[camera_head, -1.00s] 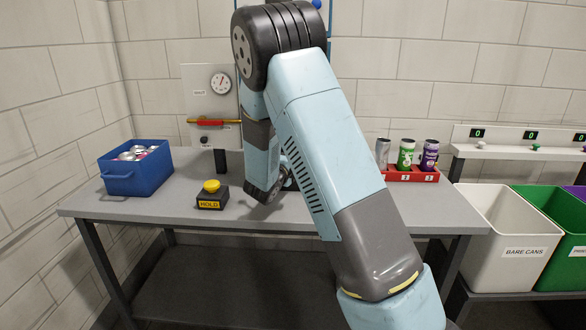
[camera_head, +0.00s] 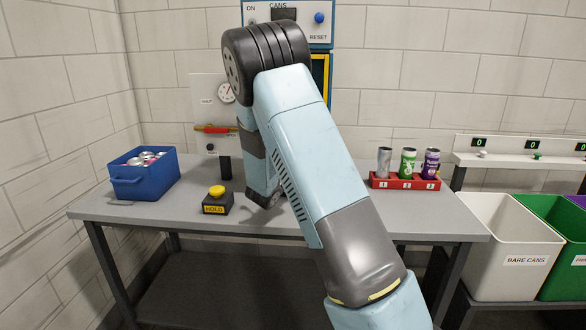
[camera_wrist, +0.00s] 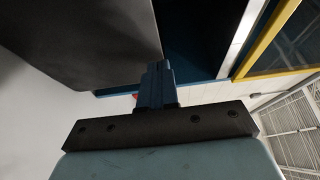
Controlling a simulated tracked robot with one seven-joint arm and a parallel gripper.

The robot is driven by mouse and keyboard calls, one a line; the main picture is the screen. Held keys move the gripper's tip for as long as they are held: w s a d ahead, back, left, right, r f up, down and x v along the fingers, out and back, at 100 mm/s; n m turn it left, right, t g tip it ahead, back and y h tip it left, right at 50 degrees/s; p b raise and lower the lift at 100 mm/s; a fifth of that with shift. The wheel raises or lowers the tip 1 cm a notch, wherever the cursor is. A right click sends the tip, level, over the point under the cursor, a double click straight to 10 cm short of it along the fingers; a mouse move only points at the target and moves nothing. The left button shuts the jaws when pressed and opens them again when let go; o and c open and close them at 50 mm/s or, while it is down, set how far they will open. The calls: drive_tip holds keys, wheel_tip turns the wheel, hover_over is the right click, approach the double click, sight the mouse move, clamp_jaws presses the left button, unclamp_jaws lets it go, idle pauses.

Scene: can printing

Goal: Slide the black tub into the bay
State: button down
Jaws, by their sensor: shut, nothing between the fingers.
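In the wrist view, my gripper (camera_wrist: 155,72) is shut, its dark fingers together and empty. A large, smooth dark grey face (camera_wrist: 85,40), which looks like the side of the black tub, fills the upper left, close by the fingertips. I cannot tell whether they touch. Right of it is a dark blue opening (camera_wrist: 195,35), apparently the bay, bordered by a pale strip and a yellow frame (camera_wrist: 268,40). In the head view, the yellow-edged machine (camera_head: 322,75) stands behind my arm. My arm hides my gripper, the tub and most of the bay there.
On the grey table (camera_head: 130,210) are a blue bin of cans (camera_head: 145,182), a HOLD button box (camera_head: 216,203) and a red rack (camera_head: 405,182) with three cans. A gauge panel (camera_head: 208,95) stands behind. White and green bins (camera_head: 500,235) are at right.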

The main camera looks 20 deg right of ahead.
drive_tip(key=s+d+v, duration=0.2)
drive_tip(key=v, duration=1.1)
drive_tip(key=s+d+r+m+g+y, duration=0.1)
drive_tip(key=s+d+r+m+g, duration=0.2)
drive_tip(key=s+m, duration=0.45)
drive_tip(key=s+d+r+m+g+y, duration=0.2)
drive_tip(key=s+d+r+m+g, duration=0.15)
drive_tip(key=s+m, duration=0.4)
drive_tip(key=s+d+r+m+g+y, duration=0.15)
drive_tip(key=s+d+m+g, duration=0.3)
drive_tip(key=m, duration=0.45)
drive_tip(key=s+a+r+m+t+y, duration=0.2)
drive_tip(key=s+a+r+m+y, duration=0.1)
drive_tip(key=s+m, duration=0.5)
drive_tip(key=s+a+r+m+t+y, duration=0.2)
drive_tip(key=s+a+r+m+y, duration=0.2)
drive_tip(key=m, duration=0.8)
drive_tip(key=s+a+y, duration=0.2)
drive_tip(key=s+a, duration=0.2)
drive_tip(key=shift+a+m+t, duration=0.15)
drive_tip(key=shift+m+t, duration=0.15)
